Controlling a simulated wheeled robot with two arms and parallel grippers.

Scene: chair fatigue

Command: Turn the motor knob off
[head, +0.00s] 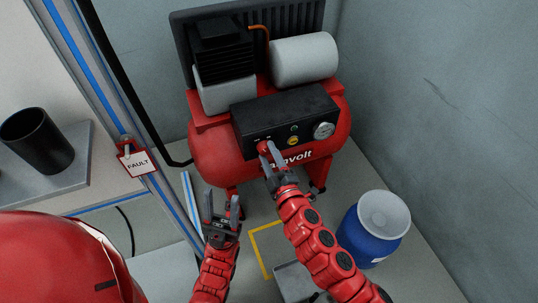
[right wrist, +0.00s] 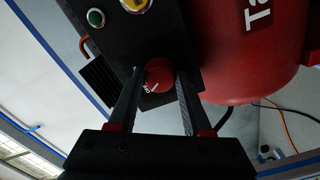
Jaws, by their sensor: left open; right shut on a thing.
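The motor knob (right wrist: 158,74) is red and round with a white mark, on the compressor's black control panel (head: 287,116). My right gripper (head: 269,152) reaches the lower left of that panel in the head view. In the right wrist view its two fingers (right wrist: 159,82) stand on either side of the knob, shut on it. The fingers partly hide the knob in the head view. My left gripper (head: 222,205) is open and empty, low and to the left of the compressor, apart from it.
The panel has a gauge (head: 323,130), a yellow knob (head: 293,141) and a green button (right wrist: 96,17). A red compressor tank (head: 215,150) sits below. A blue barrel (head: 372,232) stands at right. A FAULT tag (head: 137,163) hangs on the frame post at left.

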